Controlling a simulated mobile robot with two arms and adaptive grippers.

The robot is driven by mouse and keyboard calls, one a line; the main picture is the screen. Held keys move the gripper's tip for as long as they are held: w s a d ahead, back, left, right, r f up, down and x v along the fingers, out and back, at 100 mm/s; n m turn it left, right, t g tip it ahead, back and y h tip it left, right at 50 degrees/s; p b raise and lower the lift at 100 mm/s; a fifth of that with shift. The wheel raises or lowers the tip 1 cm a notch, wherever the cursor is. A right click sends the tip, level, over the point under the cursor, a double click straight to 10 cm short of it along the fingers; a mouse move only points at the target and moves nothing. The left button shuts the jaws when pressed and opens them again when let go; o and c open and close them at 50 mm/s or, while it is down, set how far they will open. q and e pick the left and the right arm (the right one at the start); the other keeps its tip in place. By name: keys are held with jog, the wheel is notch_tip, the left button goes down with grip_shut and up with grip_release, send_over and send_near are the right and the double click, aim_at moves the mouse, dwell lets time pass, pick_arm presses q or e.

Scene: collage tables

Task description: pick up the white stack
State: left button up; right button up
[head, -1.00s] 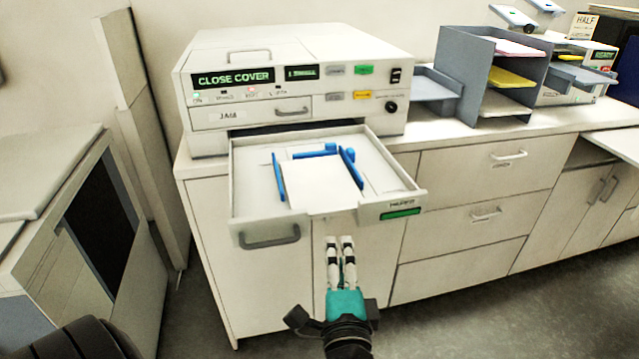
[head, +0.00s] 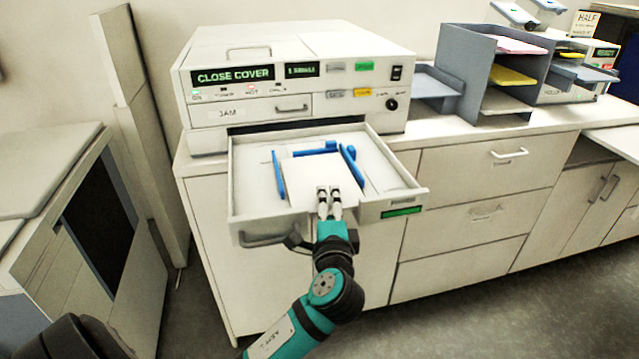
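The white stack (head: 306,179) lies flat in the pulled-out drawer (head: 245,209) of the white machine, between blue guides (head: 349,164). My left gripper (head: 328,190) reaches in over the drawer's front edge. Its fingertips overlap the front right part of the stack in the head view. The two fingers look close together. I cannot tell whether they touch the stack, or whether any of it is between them. My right gripper is not in view.
The white machine (head: 290,60) shows "CLOSE COVER" and stands on a white cabinet (head: 465,170). A grey paper sorter (head: 470,65) with coloured sheets is to its right. Floor is free at the lower right.

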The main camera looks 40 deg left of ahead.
pick_arm(q)
jog(key=shift+c, duration=0.3)
grip_shut()
jog(key=shift+r, duration=0.1)
notch_tip(320, 180, up, 10)
jog(key=shift+f+p, duration=0.15)
jog(key=shift+p, duration=0.25)
